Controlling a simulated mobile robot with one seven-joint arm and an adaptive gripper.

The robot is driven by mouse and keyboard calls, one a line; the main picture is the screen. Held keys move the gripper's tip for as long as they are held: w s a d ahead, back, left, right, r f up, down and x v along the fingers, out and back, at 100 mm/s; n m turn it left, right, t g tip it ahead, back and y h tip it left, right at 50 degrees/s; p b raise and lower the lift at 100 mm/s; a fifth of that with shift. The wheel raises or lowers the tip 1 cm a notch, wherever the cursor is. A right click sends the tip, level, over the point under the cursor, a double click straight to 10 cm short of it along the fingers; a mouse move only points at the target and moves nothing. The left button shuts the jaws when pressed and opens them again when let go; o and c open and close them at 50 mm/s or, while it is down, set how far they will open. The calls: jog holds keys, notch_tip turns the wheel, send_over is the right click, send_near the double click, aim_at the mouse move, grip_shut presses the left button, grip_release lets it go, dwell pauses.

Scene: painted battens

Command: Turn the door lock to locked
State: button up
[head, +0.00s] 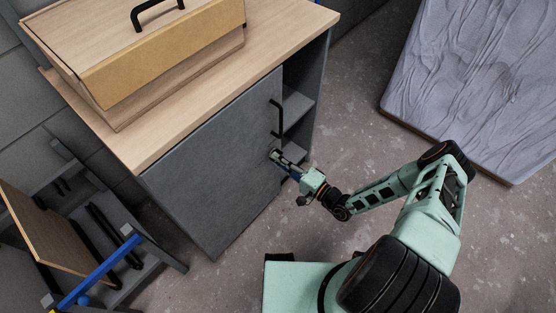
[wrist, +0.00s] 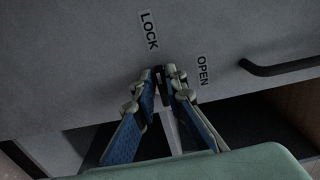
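The grey cabinet door (head: 215,150) is in front of me in the head view and looks closed. In the wrist view, a small dark lock knob (wrist: 163,84) is on the door near its edge, between the printed words LOCK (wrist: 149,30) and OPEN (wrist: 203,70). My gripper (wrist: 162,76) has its two blue-padded fingers close on either side of the knob, seemingly gripping it. The fingers hide much of the knob, so its exact angle is hard to tell. In the head view my gripper (head: 276,156) reaches the door just below its handle.
A black door handle (head: 275,118) sits just above the lock. Open shelves (head: 296,105) are to the right of the door. A wooden box (head: 150,60) stands on the cabinet top. A mattress-like slab (head: 480,80) lies at right; a rack (head: 90,240) stands at left.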

jog(key=shift+o, duration=1.2)
jog(key=v, duration=1.2)
jog(key=shift+s, duration=0.1)
